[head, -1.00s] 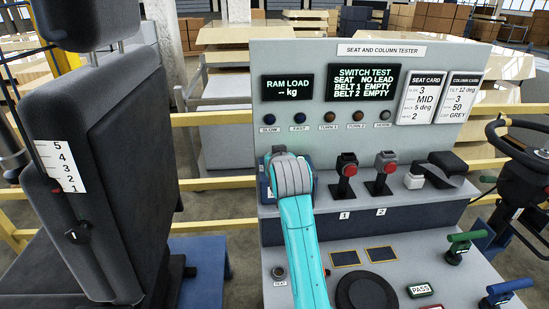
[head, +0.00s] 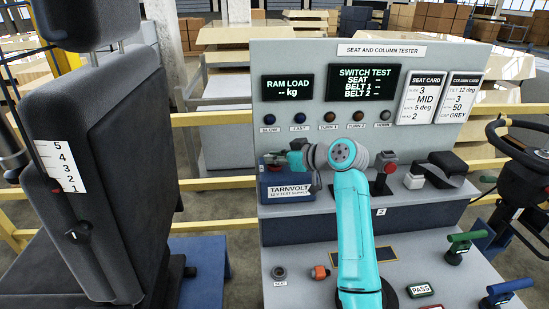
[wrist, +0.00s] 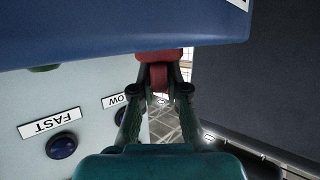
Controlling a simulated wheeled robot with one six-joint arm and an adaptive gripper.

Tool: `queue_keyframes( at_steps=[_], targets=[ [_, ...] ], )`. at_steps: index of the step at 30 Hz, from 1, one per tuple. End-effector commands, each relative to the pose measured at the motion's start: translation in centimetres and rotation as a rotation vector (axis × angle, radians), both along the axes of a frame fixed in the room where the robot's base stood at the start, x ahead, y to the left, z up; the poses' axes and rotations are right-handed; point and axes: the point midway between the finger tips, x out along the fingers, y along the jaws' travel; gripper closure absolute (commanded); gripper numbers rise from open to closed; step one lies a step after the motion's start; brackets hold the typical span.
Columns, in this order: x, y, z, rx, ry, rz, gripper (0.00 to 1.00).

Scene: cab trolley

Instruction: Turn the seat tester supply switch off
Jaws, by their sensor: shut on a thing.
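The test supply is a blue box labelled TARNVOLT (head: 290,191) on the left of the bench ledge in the head view. It also shows as a blue body (wrist: 110,25) across the top of the wrist view. A red part (wrist: 158,55), apparently its switch, sits at the edge of this body. My gripper (wrist: 158,82) is shut on the red part, with a fingertip on each side. The switch test display (head: 362,82) shows dashes for seat and both belts.
An orange connector (head: 320,272) lies on the lower deck by the seat socket (head: 280,272). A dark seat (head: 110,170) stands close on the left. A steering column (head: 520,165) is far right.

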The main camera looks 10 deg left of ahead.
Motion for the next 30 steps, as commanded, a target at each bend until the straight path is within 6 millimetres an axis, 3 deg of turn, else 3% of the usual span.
queue_keyframes(
  at_steps=[9, 24, 25, 27, 30],
  targets=[
    [0.02, 0.00, -0.08, -0.001, 0.002, 0.102, 1.00],
    [0.00, 0.00, -0.17, -0.003, 0.004, 0.117, 1.00],
    [0.00, 0.00, -0.17, -0.003, 0.004, 0.117, 0.79],
    [0.00, 0.00, -0.16, -0.002, 0.003, 0.117, 0.62],
    [0.00, 0.00, -0.13, -0.002, 0.003, 0.116, 0.61]
  ],
)
